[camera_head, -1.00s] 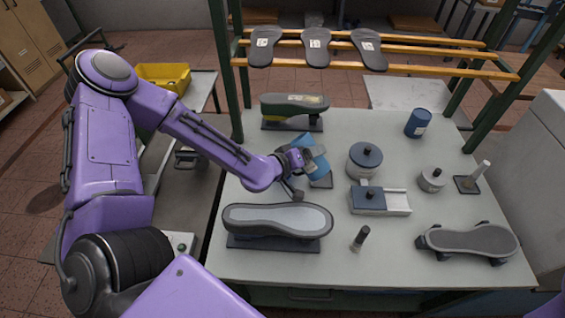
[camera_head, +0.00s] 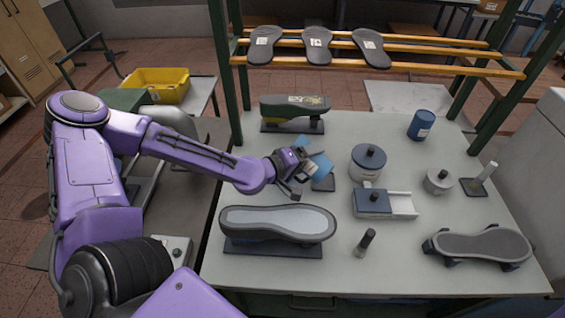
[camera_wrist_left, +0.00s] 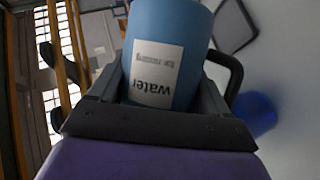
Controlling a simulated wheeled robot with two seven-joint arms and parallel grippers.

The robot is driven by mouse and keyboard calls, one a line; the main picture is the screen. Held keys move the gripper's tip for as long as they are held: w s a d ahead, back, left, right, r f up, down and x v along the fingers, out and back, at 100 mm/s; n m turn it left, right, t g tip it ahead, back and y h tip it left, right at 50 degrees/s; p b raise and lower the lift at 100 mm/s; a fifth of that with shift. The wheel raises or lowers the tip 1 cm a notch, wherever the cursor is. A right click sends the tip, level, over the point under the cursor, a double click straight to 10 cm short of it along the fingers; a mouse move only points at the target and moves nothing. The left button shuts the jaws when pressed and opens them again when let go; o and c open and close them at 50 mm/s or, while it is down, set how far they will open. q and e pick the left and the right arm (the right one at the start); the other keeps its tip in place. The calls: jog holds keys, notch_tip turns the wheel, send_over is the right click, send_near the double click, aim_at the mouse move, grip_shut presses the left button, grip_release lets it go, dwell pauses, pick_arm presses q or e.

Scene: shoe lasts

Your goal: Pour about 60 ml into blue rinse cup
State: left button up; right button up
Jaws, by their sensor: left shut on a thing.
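My left gripper (camera_head: 305,166) is shut on a light blue container (camera_head: 322,170) above the table's left middle. The container also fills the left wrist view (camera_wrist_left: 168,40), between the fingers, with a white label reading "water for rinsing". In the head view it is partly hidden by the gripper, and its opening does not show. A blue round thing (camera_wrist_left: 256,114) shows beyond the fingers in the left wrist view. My right gripper is not in view.
A grey-topped shoe form (camera_head: 275,222) lies close in front of the gripper. A lidded pot (camera_head: 367,162), a blue-lidded box (camera_head: 372,202) and a small grey pot (camera_head: 438,181) stand to the right. A green shoe form (camera_head: 295,108) is behind, below a rack (camera_head: 430,70).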

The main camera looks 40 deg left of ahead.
pick_arm(q)
jog(key=shift+f+b, duration=0.15)
jog(key=shift+b, duration=0.25)
jog(key=shift+a+n+h, duration=0.15)
jog(key=shift+n+h, duration=0.15)
jog(key=shift+n, duration=0.1)
jog(key=shift+a+r, duration=0.1)
jog(key=shift+r, duration=0.15)
jog(key=shift+a+r+n+h+b, duration=0.15)
jog(key=shift+r+n+h+b, duration=0.15)
jog(key=shift+n+b, duration=0.1)
dwell(1.1)
